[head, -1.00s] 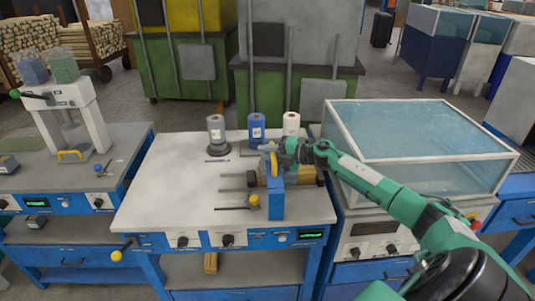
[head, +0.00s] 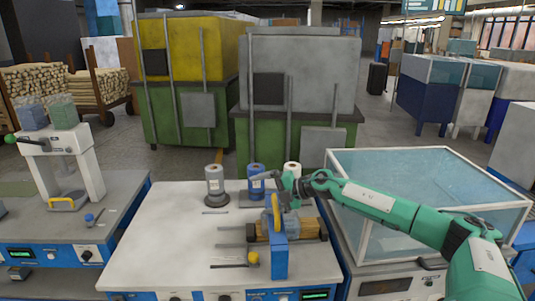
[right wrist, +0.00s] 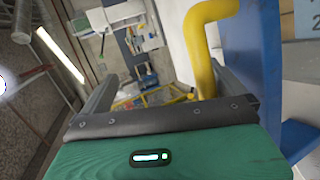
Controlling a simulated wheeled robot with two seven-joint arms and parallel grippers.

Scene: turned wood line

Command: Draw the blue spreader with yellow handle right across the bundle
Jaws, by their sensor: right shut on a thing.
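The blue spreader (head: 280,258) stands upright at the front side of the bundle on the pale worktop. Its yellow handle (head: 275,206) rises at the top; it also shows large in the right wrist view (right wrist: 203,45), beside a blue panel. The bundle (head: 306,228) is brown wood lying crosswise behind the spreader, which hides part of it. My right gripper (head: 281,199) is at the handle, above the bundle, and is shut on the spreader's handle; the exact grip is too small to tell. My left gripper is not in view.
Grey, blue and white spools (head: 257,180) stand behind the bundle. A rod with a yellow knob (head: 252,258) lies left of the spreader. A glass-topped case (head: 430,190) is at the right, under my right arm. The worktop's left part (head: 160,240) is clear.

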